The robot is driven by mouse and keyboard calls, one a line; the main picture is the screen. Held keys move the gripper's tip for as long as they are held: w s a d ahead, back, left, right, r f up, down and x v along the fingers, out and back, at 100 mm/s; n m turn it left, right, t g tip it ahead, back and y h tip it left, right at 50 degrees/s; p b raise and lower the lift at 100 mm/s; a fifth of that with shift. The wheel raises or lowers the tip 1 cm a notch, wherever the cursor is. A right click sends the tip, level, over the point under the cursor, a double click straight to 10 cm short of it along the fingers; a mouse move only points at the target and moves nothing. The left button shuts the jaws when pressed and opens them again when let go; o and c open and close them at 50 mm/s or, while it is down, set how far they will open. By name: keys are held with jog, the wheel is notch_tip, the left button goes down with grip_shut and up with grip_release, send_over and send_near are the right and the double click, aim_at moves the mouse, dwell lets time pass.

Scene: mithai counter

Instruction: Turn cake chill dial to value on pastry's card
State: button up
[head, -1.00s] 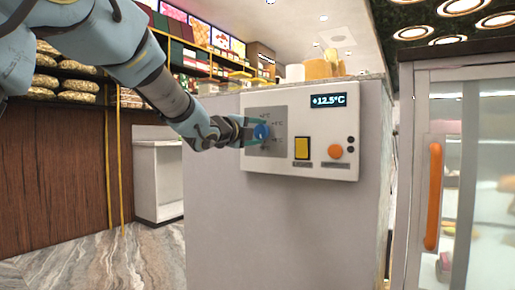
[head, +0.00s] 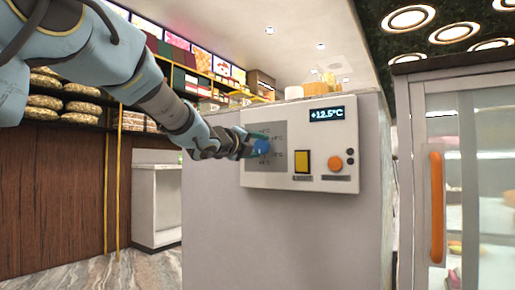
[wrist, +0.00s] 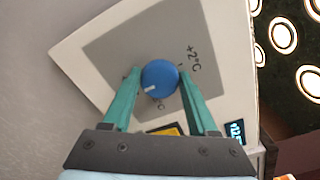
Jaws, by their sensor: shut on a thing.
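The blue dial (head: 262,146) sits on a grey plate at the left of the white control panel (head: 300,181). In the wrist view the blue dial (wrist: 160,77) has a white pointer mark at its lower left, and "+2°C" is printed to its upper right. Another label below it is partly hidden. My gripper (head: 252,145) is at the dial; in the wrist view its teal fingers (wrist: 160,82) are shut on the dial from both sides. The panel's display (head: 327,114) reads +12.5°C. No pastry's card can be made out.
The panel also has a yellow switch (head: 303,161) and an orange button (head: 335,162). It is mounted on a grey counter block (head: 290,240). A glass cabinet (head: 408,170) with an orange handle (head: 437,206) stands at the right. Shelves of bread (head: 45,95) are behind my arm.

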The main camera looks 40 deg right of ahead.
jog(key=o, duration=1.4)
jog(key=shift+a, duration=0.1)
jog(key=v, duration=1)
jog(key=shift+s+a, duration=0.1)
jog(key=shift+a, duration=0.15)
